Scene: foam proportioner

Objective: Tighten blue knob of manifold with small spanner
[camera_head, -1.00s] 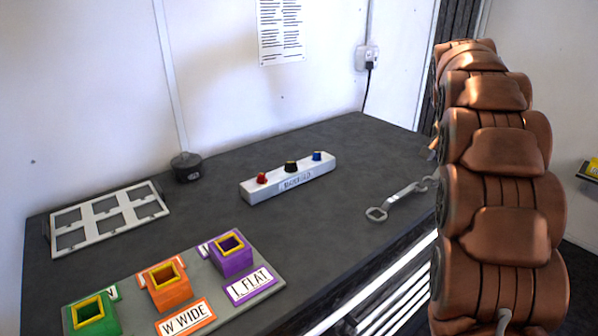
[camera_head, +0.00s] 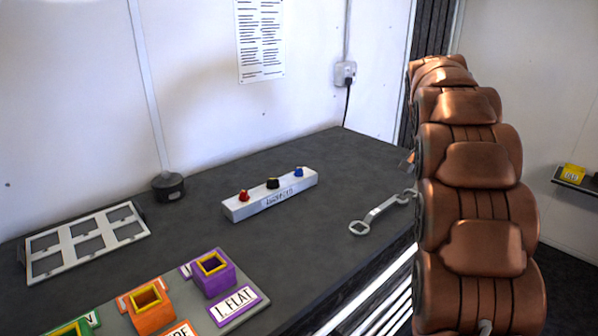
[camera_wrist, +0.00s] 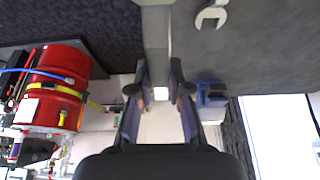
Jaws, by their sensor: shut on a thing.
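The white manifold (camera_head: 270,195) lies on the dark workbench in the head view, with a red knob (camera_head: 244,196), a black knob (camera_head: 272,183) and the blue knob (camera_head: 299,172) at its right end. A grey spanner (camera_head: 380,212) lies flat on the bench, right of the manifold; its open jaw shows in the wrist view (camera_wrist: 212,14). My gripper (camera_wrist: 158,66) is hidden in the head view.
A white frame rack (camera_head: 86,241), a dark round pot (camera_head: 168,187) and a board with coloured sockets, including a purple one (camera_head: 212,274), stand on the bench's left part. A blue item (camera_wrist: 211,92) and a red drum (camera_wrist: 58,85) show in the wrist view.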

